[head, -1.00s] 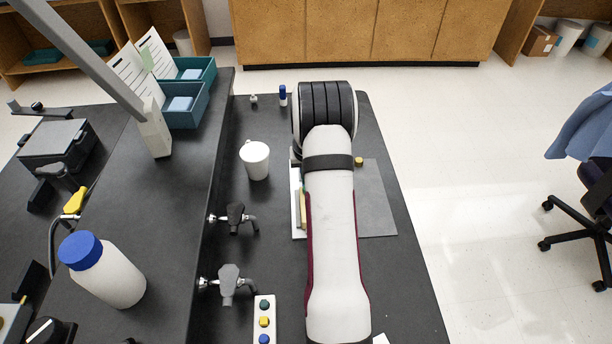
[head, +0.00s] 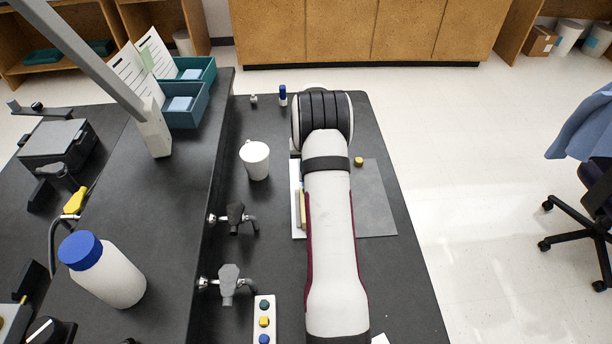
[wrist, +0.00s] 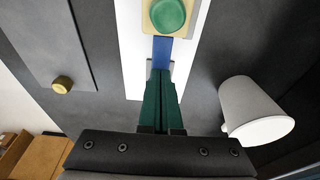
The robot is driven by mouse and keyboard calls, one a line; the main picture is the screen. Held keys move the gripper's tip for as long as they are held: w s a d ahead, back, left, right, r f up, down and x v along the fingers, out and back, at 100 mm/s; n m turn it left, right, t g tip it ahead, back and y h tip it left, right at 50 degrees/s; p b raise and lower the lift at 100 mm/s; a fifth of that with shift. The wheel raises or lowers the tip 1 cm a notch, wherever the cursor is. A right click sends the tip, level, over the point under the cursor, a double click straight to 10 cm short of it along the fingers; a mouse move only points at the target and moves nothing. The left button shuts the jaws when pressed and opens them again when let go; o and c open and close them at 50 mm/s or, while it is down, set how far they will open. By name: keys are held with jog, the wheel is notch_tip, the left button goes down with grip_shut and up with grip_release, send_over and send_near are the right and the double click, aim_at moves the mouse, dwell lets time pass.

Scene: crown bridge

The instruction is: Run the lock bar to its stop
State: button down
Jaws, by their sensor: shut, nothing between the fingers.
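In the wrist view, my gripper (wrist: 162,75) has its two green fingers together, with nothing between them. The fingertips are over a white board (wrist: 133,60), at the near end of a blue strip (wrist: 163,50), which may be the lock bar. I cannot tell whether they touch it. A small grey piece (wrist: 150,68) shows beside the tips. Beyond the strip is a cream block with a green round knob (wrist: 168,14), cut by the top edge. In the head view, my arm hides the gripper and most of the white board (head: 296,222); a cream edge (head: 302,208) shows.
A white cup (head: 255,160) stands left of the board; it also shows in the wrist view (wrist: 252,108). A grey mat (head: 375,205) with a small brass knob (head: 359,161) lies right. Taps (head: 232,284) and a button strip (head: 264,322) are nearer. The bench's right side is clear.

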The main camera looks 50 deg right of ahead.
jog(key=shift+w+d, duration=0.95)
jog(key=shift+s+a, duration=0.55)
notch_tip(320, 180, up, 7)
dwell(0.3)
jog(key=s+a+r+n+y, duration=0.15)
jog(key=a+r, duration=0.45)
jog(key=a, duration=0.6)
jog(key=s+a+r, duration=0.2)
jog(key=a+r, duration=0.4)
jog(key=a, duration=0.5)
jog(key=s+a+n+g+y, duration=0.1)
jog(key=s+a+n+y, duration=0.1)
jog(key=s+a, duration=1.7)
jog(key=s, duration=0.3)
jog(key=shift+s+g, duration=0.2)
jog(key=shift+g, duration=0.2)
